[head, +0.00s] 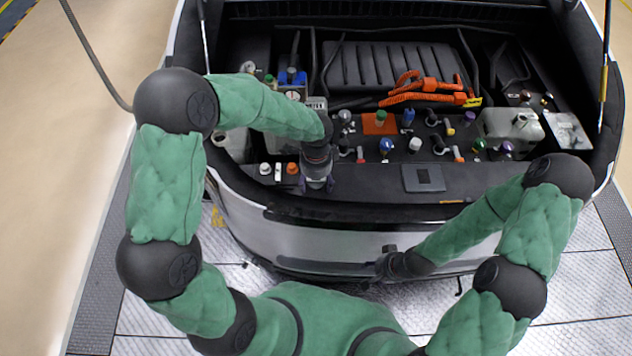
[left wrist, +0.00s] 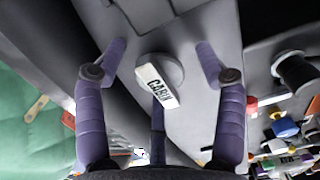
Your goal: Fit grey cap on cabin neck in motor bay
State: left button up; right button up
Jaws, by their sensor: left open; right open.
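My left gripper (head: 317,183) is over the front panel of the motor bay, pointing down. In the left wrist view its purple fingers (left wrist: 160,58) are open and apart. Between them is a round grey piece (left wrist: 174,68), seemingly the grey cap, with a white tag (left wrist: 155,86) reading CABIN. I cannot tell whether it lies loose or sits on a neck. In the head view the gripper hides it. A dark neck-like fitting (left wrist: 295,69) shows at the right of the left wrist view; its name is not readable. My right gripper (head: 389,264) is low before the bumper, away from the bay; its fingers are barely visible.
Several coloured caps and fittings crowd the bay, among them a blue cap (head: 386,146) and a white cap (head: 415,144). Orange cables (head: 428,88) lie behind them. A flat dark square (head: 424,178) sits on the front panel. A pale tank (head: 510,126) stands at the right.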

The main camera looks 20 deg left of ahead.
pick_arm(q)
jog(key=c, duration=1.1)
